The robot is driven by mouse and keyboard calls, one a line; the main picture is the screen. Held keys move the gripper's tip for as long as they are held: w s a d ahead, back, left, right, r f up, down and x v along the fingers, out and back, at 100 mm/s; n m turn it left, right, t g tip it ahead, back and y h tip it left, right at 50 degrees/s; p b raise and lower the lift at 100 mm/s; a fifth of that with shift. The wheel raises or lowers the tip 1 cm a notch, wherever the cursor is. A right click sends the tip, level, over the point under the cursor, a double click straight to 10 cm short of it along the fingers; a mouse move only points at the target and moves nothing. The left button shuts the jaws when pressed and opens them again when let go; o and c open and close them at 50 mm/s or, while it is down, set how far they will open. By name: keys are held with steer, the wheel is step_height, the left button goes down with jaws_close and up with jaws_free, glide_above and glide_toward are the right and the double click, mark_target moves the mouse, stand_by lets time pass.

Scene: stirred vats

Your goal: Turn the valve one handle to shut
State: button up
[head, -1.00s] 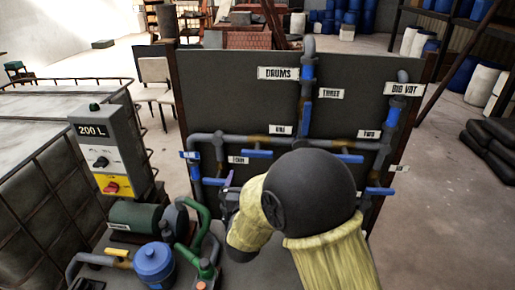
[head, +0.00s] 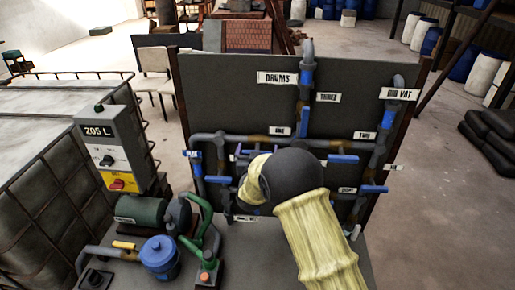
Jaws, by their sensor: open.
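My gripper (head: 240,161) is at the panel by this handle, mostly hidden behind the wrist and sleeve. Its jaws are open, and I cannot see whether they touch the handle.
Other blue handles are close by: one under TWO (head: 342,158), one lower right (head: 373,189) and one at left (head: 217,179). The meter box (head: 108,148) reads about 205 L. A green pump (head: 141,210) and a blue canister (head: 160,257) stand on the bench, front left.

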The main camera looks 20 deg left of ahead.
steer(key=c, duration=0.7)
